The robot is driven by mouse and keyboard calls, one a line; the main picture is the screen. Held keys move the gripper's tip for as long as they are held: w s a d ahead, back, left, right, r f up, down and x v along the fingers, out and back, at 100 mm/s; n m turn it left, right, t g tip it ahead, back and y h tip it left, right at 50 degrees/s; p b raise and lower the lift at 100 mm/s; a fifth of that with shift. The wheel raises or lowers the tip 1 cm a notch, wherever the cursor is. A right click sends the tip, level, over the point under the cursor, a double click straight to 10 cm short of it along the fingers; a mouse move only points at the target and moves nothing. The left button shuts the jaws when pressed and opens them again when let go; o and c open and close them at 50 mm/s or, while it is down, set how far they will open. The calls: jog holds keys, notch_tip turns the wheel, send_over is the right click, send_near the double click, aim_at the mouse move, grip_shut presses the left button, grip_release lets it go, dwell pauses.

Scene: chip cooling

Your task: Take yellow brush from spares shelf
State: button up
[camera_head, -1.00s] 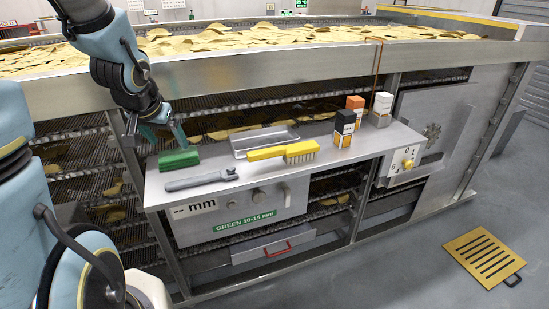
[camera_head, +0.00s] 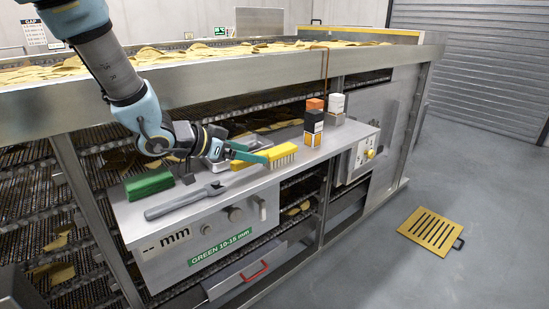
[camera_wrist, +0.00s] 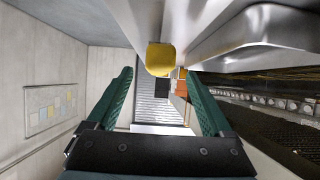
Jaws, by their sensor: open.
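The yellow brush (camera_head: 278,158), with pale bristles, lies on the metal spares shelf (camera_head: 232,187). My gripper (camera_head: 248,154) is open at the left, handle end of the brush, its green fingers pointing right. In the wrist view, the yellow brush's handle end (camera_wrist: 160,58) shows ahead, centred between the two green fingertips of my gripper (camera_wrist: 160,76) and towards the top of the picture. The rest of the brush is hidden behind that end. I cannot tell whether the fingers touch the handle.
A green block (camera_head: 149,184) and a grey tool (camera_head: 186,200) lie left on the shelf. A metal tray (camera_head: 254,142) lies behind the gripper. The conveyor frame (camera_head: 180,92) rises behind.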

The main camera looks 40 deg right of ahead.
aim_at(265, 155)
jog(key=shift+p+x, duration=0.6)
jog(key=shift+x, duration=2.35)
jog(key=shift+s+r, duration=0.15)
grip_shut()
